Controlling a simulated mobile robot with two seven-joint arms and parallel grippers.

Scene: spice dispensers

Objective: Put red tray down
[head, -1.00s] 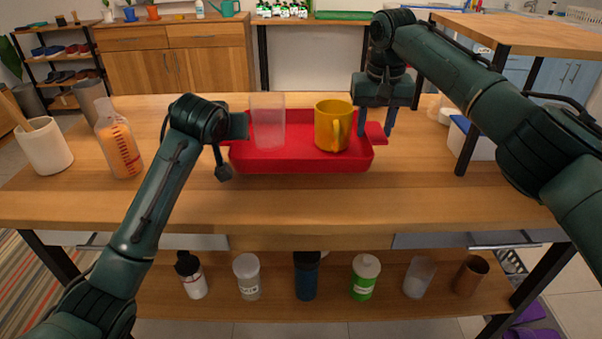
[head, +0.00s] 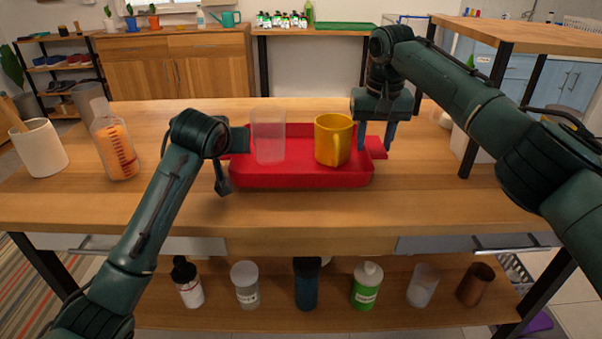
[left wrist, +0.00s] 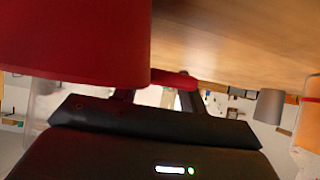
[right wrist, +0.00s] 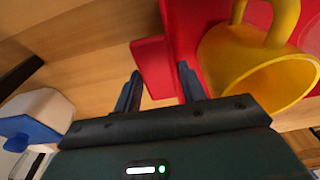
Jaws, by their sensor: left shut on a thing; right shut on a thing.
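The red tray (head: 300,178) is level over the middle of the wooden table; I cannot tell whether its base touches the wood. It carries a clear cup (head: 269,137) on the left and a yellow mug (head: 333,140) on the right, both upright. My right gripper (head: 377,146) is shut on the tray's right handle, which shows between the fingers in the right wrist view (right wrist: 155,70). My left gripper (head: 226,160) is shut on the left handle, partly hidden by its own wrist; the tray wall (left wrist: 75,40) fills much of the left wrist view.
A bottle of orange contents (head: 116,150) and a white holder (head: 40,148) stand at the table's left. A white container with a blue part (right wrist: 40,115) stands at the right. The table in front of the tray (head: 300,210) is clear. Several containers stand on the shelf below.

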